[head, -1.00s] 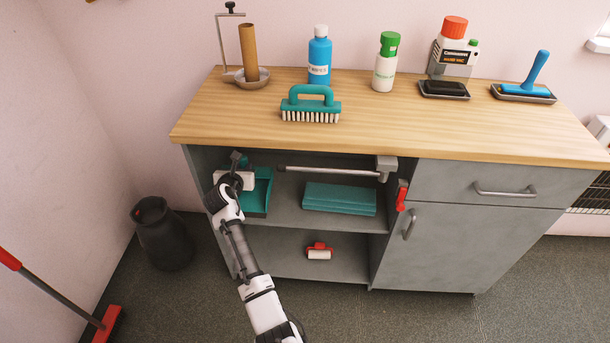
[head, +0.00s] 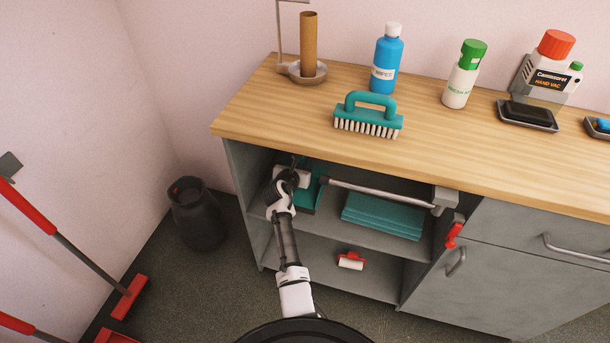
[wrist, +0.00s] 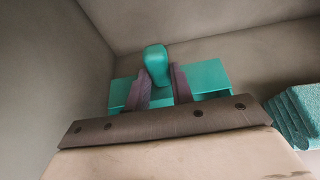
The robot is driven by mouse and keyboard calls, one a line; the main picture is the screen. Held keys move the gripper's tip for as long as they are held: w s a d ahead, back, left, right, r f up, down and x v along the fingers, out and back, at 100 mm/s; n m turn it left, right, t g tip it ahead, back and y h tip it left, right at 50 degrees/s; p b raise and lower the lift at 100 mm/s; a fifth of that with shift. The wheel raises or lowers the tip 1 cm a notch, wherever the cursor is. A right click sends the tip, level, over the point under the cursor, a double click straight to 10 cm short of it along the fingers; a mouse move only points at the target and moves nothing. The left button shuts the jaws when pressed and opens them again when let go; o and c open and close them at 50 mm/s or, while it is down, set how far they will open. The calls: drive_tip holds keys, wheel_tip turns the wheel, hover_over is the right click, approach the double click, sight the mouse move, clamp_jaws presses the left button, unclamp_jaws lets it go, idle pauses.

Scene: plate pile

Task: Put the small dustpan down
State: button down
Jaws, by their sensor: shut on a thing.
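The small teal dustpan (head: 311,194) is inside the left, open part of the cabinet, at the upper shelf's left end. My arm covers much of it in the head view. My gripper (head: 291,174) is there too, under the worktop. In the wrist view the two dark fingers of my gripper (wrist: 165,88) are on either side of the teal handle of the dustpan (wrist: 156,62), shut on it. The dustpan's wider body shows behind the fingers. I cannot tell whether its underside touches the shelf (head: 375,245).
Folded teal cloths (head: 382,215) lie right of the dustpan on the shelf. A grey rod (head: 380,191) runs across above them. A white-and-red roller (head: 351,261) is on the lower shelf. The worktop (head: 260,112) overhangs my arm. A black bin (head: 201,215) stands left.

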drive_tip(key=shift+f+b, duration=0.35)
drive_tip(key=shift+f, duration=1.55)
drive_tip(key=shift+f, duration=0.15)
drive_tip(key=c, duration=1.2)
unclamp_jaws()
drive_tip(key=shift+r, duration=0.25)
drive_tip(key=p+v, duration=0.1)
drive_tip(key=v, duration=1.1)
drive_tip(key=shift+f, duration=0.1)
